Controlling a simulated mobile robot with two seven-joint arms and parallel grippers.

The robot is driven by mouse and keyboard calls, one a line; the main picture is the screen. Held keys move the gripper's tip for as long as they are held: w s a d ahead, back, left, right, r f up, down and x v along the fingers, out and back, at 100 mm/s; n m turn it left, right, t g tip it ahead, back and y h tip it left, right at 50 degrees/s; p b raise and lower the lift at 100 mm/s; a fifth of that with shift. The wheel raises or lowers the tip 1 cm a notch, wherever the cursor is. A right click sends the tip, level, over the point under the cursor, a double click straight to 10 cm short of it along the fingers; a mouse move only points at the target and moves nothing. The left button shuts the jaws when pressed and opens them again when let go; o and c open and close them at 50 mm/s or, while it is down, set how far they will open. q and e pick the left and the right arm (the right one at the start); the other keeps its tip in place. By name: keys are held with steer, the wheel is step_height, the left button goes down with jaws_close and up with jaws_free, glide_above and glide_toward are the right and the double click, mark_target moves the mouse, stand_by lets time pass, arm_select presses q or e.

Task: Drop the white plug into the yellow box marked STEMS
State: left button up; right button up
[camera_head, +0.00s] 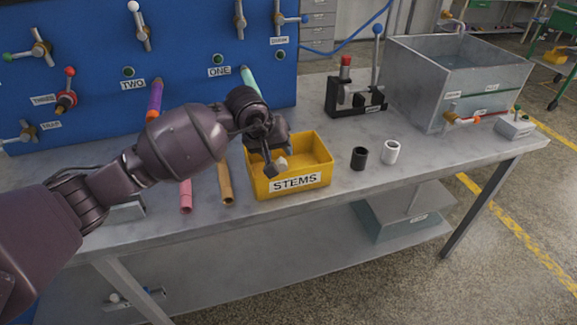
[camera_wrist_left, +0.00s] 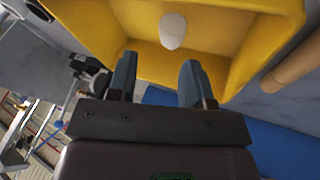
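The yellow box (camera_head: 314,159) marked STEMS stands near the front edge of the bench; its yellow walls also fill the top of the left wrist view (camera_wrist_left: 240,40). My left gripper (camera_head: 274,165) reaches over the box from the left, fingers pointing down into it. In the left wrist view the two fingers (camera_wrist_left: 159,72) are apart with nothing between them. The white plug (camera_wrist_left: 172,31) shows beyond the fingertips, inside the box outline, and beside the fingers in the head view (camera_head: 282,162). Whether it rests on the floor of the box is unclear. My right gripper is not in view.
A black cup-like piece (camera_head: 359,157) and a white one (camera_head: 391,152) stand right of the box. Pink (camera_head: 186,196) and tan (camera_head: 225,184) hoses lie to its left. A blue valve panel (camera_head: 200,45) stands behind; a grey metal tank (camera_head: 460,80) is at the right.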

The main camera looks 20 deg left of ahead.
arm_select(q)
steer(key=shift+o, duration=0.9)
steer(key=p+v, duration=0.1)
steer(key=v, duration=1)
steer(key=shift+f, duration=0.1)
